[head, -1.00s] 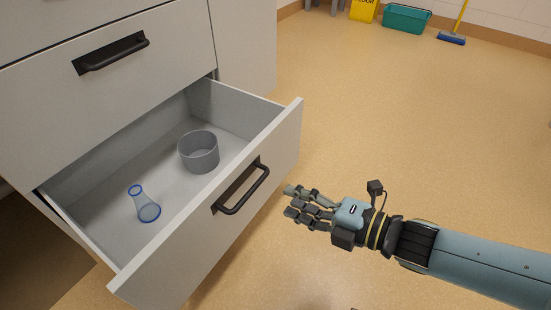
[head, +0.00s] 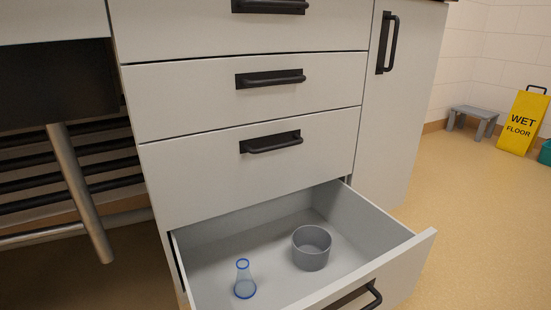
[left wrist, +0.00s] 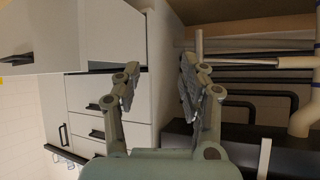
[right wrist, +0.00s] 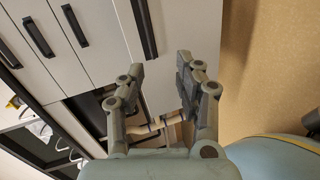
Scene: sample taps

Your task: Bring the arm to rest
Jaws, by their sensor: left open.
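My left gripper (left wrist: 158,75) shows in the left wrist view, open, with nothing between its fingers. My right gripper (right wrist: 160,73) shows in the right wrist view, its fingers apart and nothing between them. Neither arm is in the head view. Grey cabinet fronts and dark bars lie beyond the left fingers. Drawer fronts with dark handles and tan floor lie beyond the right fingers.
The lowest drawer (head: 386,240) stands pulled open, holding an upright blue-rimmed flask (head: 244,281) and a grey round bowl (head: 311,250). The drawers above are shut. A yellow wet-floor sign (head: 523,122) and grey stool (head: 472,120) stand at the right. The floor between is clear.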

